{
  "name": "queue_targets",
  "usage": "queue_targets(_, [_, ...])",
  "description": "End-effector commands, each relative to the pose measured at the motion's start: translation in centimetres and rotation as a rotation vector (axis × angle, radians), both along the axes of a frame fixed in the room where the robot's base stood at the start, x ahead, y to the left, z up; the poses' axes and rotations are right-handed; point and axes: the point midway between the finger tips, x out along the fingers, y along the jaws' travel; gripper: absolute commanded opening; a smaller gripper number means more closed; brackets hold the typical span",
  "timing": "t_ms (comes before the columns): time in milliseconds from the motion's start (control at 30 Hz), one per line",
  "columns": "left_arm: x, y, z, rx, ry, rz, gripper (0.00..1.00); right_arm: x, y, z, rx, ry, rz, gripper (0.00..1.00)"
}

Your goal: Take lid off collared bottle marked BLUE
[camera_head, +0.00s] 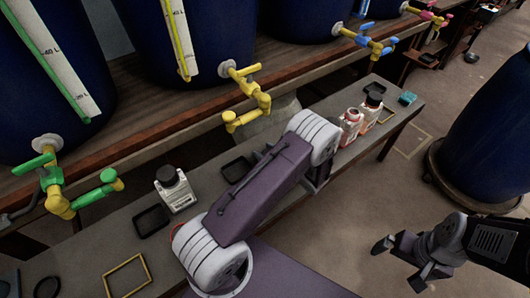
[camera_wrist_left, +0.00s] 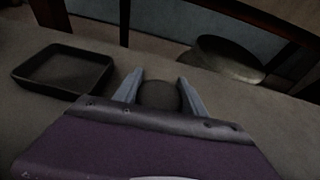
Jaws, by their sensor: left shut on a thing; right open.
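My left gripper (camera_wrist_left: 160,80) shows in the left wrist view, its two grey fingers closed on the sides of a dark round lid (camera_wrist_left: 160,97). Whether a bottle is under this lid is hidden. In the head view my left arm's purple link hides that gripper. A white bottle with a black lid (camera_head: 173,188) stands on the bench at the left. Two bottles with reddish contents stand beyond my arm: a nearer one (camera_head: 349,126) and one with a black lid (camera_head: 370,108). The labels are too small to read. My right gripper (camera_head: 404,264) is open and empty over the floor.
Dark shallow trays lie on the bench (camera_head: 92,245), one left (camera_head: 152,220), one beside my arm (camera_head: 236,168); one also shows in the wrist view (camera_wrist_left: 62,70). Yellow frames (camera_head: 127,276) mark the bench. Vats with green, yellow and blue taps (camera_head: 368,40) stand behind. A blue barrel (camera_head: 490,130) stands right.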

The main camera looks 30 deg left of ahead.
Motion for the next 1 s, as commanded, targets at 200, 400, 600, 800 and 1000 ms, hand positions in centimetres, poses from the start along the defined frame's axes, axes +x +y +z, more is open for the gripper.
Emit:
queue_targets(200, [0.0,0.0,-0.5,-0.002,0.001,0.001,0.68,0.0,0.0,-0.3,0.000,0.000,0.000,1.00])
queue_targets(400, [-0.2,0.0,-0.6,-0.003,0.005,0.004,0.70,0.0,0.0,-0.3,0.000,0.000,0.000,1.00])
queue_targets(600, [-0.3,0.1,-0.7,-0.004,0.007,0.006,0.70,0.0,0.0,-0.3,0.000,0.000,0.000,1.00])
queue_targets(800, [-0.4,0.0,0.1,-0.005,0.008,0.006,0.70,0.0,0.0,0.3,0.000,0.000,0.000,1.00])
queue_targets(1000, [-1.3,-3.5,1.7,-0.002,0.004,-0.002,0.70,0.0,0.0,1.7,0.000,0.000,0.000,1.00])
